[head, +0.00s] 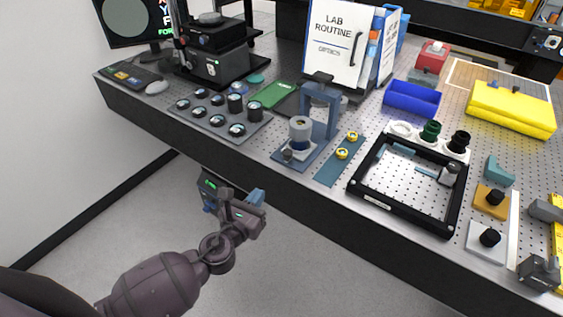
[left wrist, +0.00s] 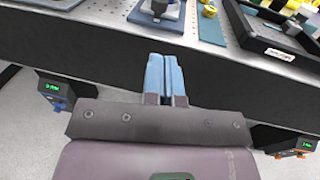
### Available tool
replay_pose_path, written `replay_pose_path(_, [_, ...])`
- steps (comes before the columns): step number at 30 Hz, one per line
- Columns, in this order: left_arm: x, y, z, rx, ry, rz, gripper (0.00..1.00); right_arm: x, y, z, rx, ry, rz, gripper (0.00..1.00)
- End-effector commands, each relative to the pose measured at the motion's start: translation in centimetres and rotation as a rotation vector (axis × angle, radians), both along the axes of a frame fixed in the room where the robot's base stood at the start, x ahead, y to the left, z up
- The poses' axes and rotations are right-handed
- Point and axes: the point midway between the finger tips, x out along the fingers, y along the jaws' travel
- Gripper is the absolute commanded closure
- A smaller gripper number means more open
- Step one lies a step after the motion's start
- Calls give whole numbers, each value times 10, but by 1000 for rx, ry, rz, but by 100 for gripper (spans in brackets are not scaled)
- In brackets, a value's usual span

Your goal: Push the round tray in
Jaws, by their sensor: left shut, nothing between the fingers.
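A small round grey disc (head: 210,18), which looks like the round tray, sits on the black instrument (head: 218,55) at the back left of the bench in the head view. How far it stands out of the instrument I cannot tell. My left gripper (head: 256,196) is in front of the bench's front edge, well apart from the disc and nearer to me. Its blue fingers (left wrist: 164,72) are together and empty in the left wrist view, pointing at the dark bench front. The disc does not show in the left wrist view. My right gripper is not in view.
The perforated bench (head: 290,180) holds a lens tray (head: 208,128), a blue-grey stand (head: 320,105), a black frame (head: 400,212) and a blue bin (head: 412,100). A keyboard (head: 130,74) and mouse (head: 157,87) lie left of the instrument.

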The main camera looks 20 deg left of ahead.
Motion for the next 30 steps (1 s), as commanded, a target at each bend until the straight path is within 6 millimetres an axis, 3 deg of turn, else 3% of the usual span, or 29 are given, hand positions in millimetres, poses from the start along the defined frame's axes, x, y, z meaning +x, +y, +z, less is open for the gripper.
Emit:
replay_pose_path(5, [17, -3, 1, 2, -2, -1, 100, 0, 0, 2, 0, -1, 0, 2])
replay_pose_path(21, [107, -21, -2, -2, -1, 1, 100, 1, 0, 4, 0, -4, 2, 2])
replay_pose_path(30, [134, -26, -3, -3, 2, 0, 100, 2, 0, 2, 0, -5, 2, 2])
